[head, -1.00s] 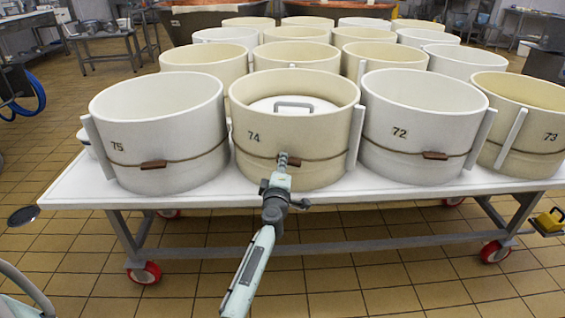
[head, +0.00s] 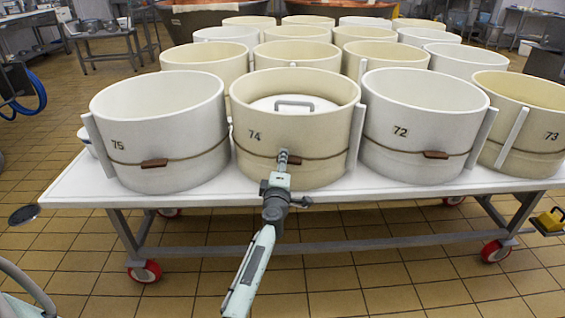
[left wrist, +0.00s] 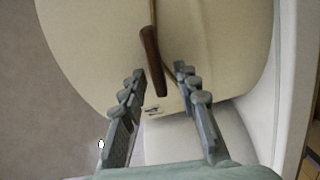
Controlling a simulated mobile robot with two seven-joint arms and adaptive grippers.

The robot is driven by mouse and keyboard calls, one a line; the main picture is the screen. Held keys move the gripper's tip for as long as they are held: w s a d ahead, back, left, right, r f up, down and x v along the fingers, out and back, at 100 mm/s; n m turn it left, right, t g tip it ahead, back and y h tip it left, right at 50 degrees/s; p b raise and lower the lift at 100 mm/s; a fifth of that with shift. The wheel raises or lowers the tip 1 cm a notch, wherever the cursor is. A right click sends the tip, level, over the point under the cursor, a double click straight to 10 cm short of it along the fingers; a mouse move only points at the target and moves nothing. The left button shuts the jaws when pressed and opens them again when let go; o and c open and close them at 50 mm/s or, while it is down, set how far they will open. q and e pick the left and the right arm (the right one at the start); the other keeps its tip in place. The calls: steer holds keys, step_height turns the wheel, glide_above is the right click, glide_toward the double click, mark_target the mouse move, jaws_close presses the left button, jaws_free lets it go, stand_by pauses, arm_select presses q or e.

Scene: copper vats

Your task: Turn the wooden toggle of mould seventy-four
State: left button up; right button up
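Mould seventy-four (head: 262,132) is a cream, open-topped round vat in the front row, with a white handled lid inside. A cord runs around it. Its wooden toggle is mostly hidden behind my gripper in the head view. In the left wrist view the toggle (left wrist: 150,52) is a brown bar lying lengthwise, with one end between my fingertips. My left gripper (head: 283,158) is at the front of the mould. In the left wrist view its fingers (left wrist: 161,76) stand apart on either side of the toggle, with gaps visible. My right gripper is not in view.
Mould 75 (head: 160,125) stands close on the left, mould 72 (head: 420,120) close on the right, with mould 73 (head: 525,120) beyond. More moulds stand behind. All are on a white wheeled table (head: 330,198). The tiled floor before it is largely clear.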

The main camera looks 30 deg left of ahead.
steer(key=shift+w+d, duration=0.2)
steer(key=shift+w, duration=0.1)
arm_select(q)
steer(key=shift+r, duration=0.1)
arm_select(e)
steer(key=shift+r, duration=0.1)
